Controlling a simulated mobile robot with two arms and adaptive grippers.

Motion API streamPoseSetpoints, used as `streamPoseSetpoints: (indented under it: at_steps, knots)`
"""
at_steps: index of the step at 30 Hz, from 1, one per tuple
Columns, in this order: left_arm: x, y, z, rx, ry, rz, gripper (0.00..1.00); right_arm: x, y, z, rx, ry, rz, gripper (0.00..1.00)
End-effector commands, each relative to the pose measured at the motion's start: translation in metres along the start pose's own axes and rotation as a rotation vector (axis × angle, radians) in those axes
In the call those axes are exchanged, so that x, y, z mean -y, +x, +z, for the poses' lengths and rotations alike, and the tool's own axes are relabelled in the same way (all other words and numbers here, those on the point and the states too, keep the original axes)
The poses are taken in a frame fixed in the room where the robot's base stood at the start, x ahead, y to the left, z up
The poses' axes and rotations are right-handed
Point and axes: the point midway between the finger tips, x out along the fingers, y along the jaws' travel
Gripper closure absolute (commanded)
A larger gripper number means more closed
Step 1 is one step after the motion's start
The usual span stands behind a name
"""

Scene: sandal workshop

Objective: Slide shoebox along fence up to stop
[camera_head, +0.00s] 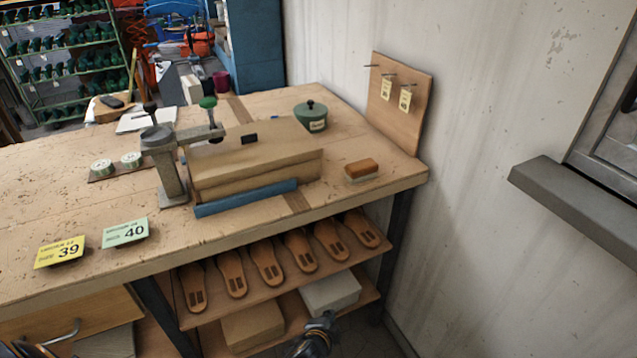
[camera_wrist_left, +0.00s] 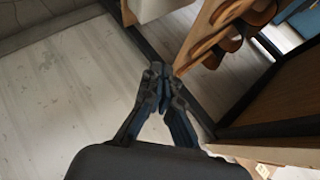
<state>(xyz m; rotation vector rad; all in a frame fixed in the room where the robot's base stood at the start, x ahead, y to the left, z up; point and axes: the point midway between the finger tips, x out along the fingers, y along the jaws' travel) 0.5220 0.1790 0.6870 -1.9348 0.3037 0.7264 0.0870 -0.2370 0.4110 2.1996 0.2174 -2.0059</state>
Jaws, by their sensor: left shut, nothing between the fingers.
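A long kraft-brown box, which looks like the shoebox (camera_head: 262,152), lies on the workbench (camera_head: 110,205). A blue bar (camera_head: 246,198) runs along its front side; I cannot tell whether this is the fence. A grey clamp stand (camera_head: 168,170) with a green-knobbed arm stands at the box's left end and reaches over it. I cannot single out the stop.
Size cards 39 (camera_head: 60,252) and 40 (camera_head: 125,232) stand at the front left. Insoles (camera_head: 266,262) line the shelf, above a white box (camera_head: 331,291). A wall borders the right.

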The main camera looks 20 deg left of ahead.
Motion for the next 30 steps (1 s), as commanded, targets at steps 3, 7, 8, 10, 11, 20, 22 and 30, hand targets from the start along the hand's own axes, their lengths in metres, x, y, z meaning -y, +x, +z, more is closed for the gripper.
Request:
streamPoseSetpoints:
  at_steps: [3, 7, 8, 10, 11, 20, 22, 30]
  knots:
    - [0.118, -0.020, -0.051, -0.023, 0.151, -0.270, 1.00, 0.007, 0.021, 0.001, -0.001, 0.001, -0.008, 0.60]
    - [0.214, -0.068, -0.078, 0.019, 0.255, -0.501, 1.00, 0.011, 0.031, 0.001, -0.002, 0.000, -0.012, 0.60]
    - [0.230, -0.079, -0.081, 0.032, 0.270, -0.542, 1.00, 0.011, 0.032, 0.002, -0.002, 0.000, -0.012, 0.60]
    - [0.258, -0.100, -0.085, 0.060, 0.295, -0.616, 1.00, 0.010, 0.035, 0.002, -0.002, 0.000, -0.012, 0.60]
    - [0.266, -0.107, -0.086, 0.069, 0.302, -0.638, 1.00, 0.010, 0.035, 0.002, -0.002, 0.000, -0.011, 0.60]
    - [0.301, -0.107, -0.089, 0.094, 0.318, -0.688, 1.00, 0.004, 0.030, 0.003, 0.000, -0.003, -0.004, 0.60]
    - [0.310, -0.097, -0.090, 0.093, 0.319, -0.688, 1.00, 0.003, 0.028, 0.003, 0.001, -0.003, -0.003, 0.60]
    - [0.346, -0.051, -0.091, 0.092, 0.317, -0.686, 1.00, 0.000, 0.021, 0.003, 0.002, -0.001, 0.000, 0.60]
